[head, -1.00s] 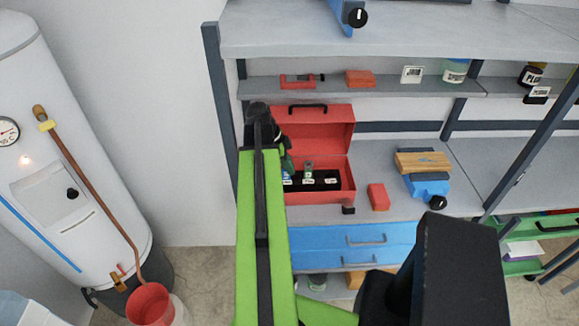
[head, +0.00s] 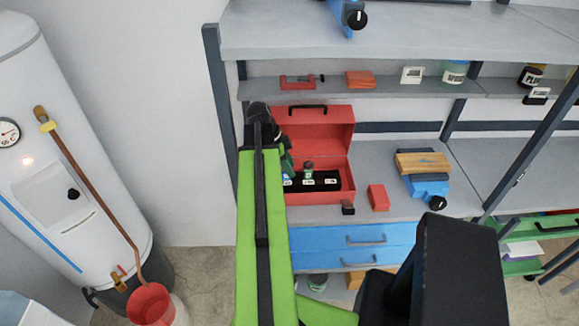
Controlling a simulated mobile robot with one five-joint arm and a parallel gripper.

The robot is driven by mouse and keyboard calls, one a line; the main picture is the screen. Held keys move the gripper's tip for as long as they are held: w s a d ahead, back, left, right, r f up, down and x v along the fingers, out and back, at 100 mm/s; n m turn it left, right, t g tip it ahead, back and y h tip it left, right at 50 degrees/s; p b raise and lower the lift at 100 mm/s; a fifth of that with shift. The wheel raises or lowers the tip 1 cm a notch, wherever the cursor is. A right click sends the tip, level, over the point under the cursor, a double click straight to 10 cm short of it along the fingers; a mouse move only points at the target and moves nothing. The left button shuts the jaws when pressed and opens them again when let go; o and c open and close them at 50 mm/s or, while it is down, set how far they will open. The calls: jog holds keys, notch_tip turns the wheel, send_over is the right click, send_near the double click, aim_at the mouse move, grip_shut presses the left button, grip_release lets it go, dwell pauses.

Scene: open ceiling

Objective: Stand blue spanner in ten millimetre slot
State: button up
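A red toolbox (head: 343,166) stands open on the grey bench, its lid raised at the back. Inside is a black slotted insert (head: 325,181) with several small white labels along its front, too small to read surely. A small green-grey piece (head: 308,170) stands up in the insert; I cannot tell what it is. My gripper (head: 288,163) is at the left end of the toolbox, mostly hidden behind my own arm. Whether its fingers are open or shut does not show. I cannot make out a blue spanner; the left slots are partly covered by my arm.
A red block (head: 378,197) and a small dark block (head: 348,207) lie right of and in front of the toolbox. A blue vice with a wooden block (head: 423,162) stands further right. A shelf (head: 385,88) runs above. A blue upright post (head: 217,110) is close on the left.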

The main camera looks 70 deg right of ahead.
jog(key=s+a+r+p, duration=0.2)
jog(key=s+r+p, duration=0.6)
jog(key=s, duration=0.3)
jog(key=shift+s+r, duration=0.3)
jog(key=shift+r, duration=0.6)
